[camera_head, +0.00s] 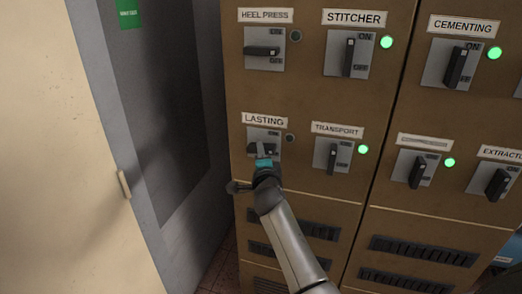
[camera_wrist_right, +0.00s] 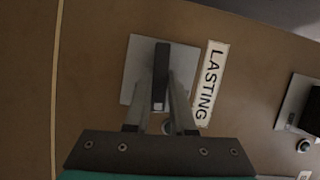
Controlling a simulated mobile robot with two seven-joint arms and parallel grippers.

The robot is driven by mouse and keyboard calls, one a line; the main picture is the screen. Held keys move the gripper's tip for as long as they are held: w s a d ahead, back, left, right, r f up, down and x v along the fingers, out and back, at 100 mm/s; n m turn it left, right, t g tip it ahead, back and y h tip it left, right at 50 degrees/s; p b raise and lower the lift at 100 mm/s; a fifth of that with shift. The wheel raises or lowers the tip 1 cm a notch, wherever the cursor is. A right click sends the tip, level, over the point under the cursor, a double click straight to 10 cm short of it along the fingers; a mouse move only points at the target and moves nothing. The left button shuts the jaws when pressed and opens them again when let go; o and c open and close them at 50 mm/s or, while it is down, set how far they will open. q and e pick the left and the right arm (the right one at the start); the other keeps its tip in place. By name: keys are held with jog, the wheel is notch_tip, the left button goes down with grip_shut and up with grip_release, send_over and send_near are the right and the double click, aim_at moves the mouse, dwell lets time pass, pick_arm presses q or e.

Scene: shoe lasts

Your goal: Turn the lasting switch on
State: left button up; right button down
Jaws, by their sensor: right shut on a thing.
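The lasting switch (camera_head: 254,148) is on the brown cabinet under the LASTING label (camera_head: 265,120). Its black handle lies sideways in the head view, and the round lamp (camera_head: 291,138) beside it is dark. My right gripper (camera_head: 263,158) is at the switch and covers part of its plate. In the right wrist view, the fingers of the right gripper (camera_wrist_right: 165,100) are shut on the black handle (camera_wrist_right: 161,65), one on each side. The LASTING label (camera_wrist_right: 208,82) is beside the plate there. My left gripper is not in view.
The heel press switch (camera_head: 262,51) above also lies sideways, with a dark lamp. The stitcher (camera_head: 348,57), transport (camera_head: 332,156) and cementing (camera_head: 456,67) switches stand upright with green lamps lit. A grey door (camera_head: 165,90) is at the left.

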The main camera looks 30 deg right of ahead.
jog(key=n+g+p, duration=0.1)
jog(key=n+g, duration=0.1)
jog(key=n, duration=0.2)
jog(key=n+g+h, duration=0.1)
jog(key=n+g, duration=0.1)
jog(key=n, duration=0.2)
jog(key=n+g+h+p, duration=0.1)
jog(key=n+g, duration=0.1)
jog(key=n, duration=0.2)
jog(key=shift+w+a+r+g+p, duration=0.15)
jog(key=shift+w+r+g+p, duration=0.1)
jog(key=shift+r+g+p, duration=0.05)
dwell(0.7)
jog(key=c, duration=0.8)
grip_release()
jog(key=shift+o, duration=0.2)
